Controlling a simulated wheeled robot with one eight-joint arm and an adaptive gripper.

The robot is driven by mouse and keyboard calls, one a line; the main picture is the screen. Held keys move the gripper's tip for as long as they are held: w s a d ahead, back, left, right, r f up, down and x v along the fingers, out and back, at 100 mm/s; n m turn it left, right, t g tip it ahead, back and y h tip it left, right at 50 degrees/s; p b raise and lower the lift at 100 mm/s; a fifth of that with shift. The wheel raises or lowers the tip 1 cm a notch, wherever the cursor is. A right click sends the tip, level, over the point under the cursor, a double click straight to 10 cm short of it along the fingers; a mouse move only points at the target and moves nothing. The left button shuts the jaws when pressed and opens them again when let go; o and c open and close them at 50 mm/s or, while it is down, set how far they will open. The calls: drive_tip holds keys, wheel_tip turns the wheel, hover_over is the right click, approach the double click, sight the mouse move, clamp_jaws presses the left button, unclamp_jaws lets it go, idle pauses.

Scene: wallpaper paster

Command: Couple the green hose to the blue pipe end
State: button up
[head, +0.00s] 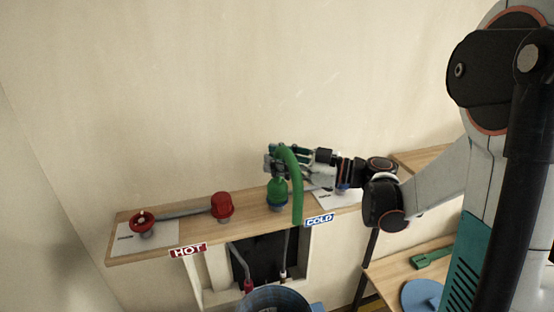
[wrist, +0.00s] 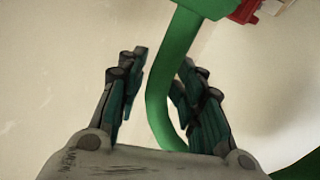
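The green hose (head: 296,185) arches over at the shelf's right half and hangs down past its front edge. Its green end fitting (head: 277,190) stands upright on the blue pipe end (head: 278,207), which shows as a blue rim below it. I cannot tell how firmly the two are joined. My gripper (head: 272,160) is at the top of the hose arch. In the wrist view, the green hose (wrist: 160,95) passes between the fingers of my gripper (wrist: 162,62). The fingers are apart, with a gap left of the hose; the hose lies close to the right finger.
The wooden shelf (head: 190,225) carries a red valve (head: 142,220) and a red capped pipe end (head: 222,205) on the HOT side. The COLD sign (head: 319,220) is on its front edge. A bucket (head: 278,300) stands below. A lower bench (head: 395,270) is at right.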

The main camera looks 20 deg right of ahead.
idle(0.3)
drive_tip(key=v, duration=1.2)
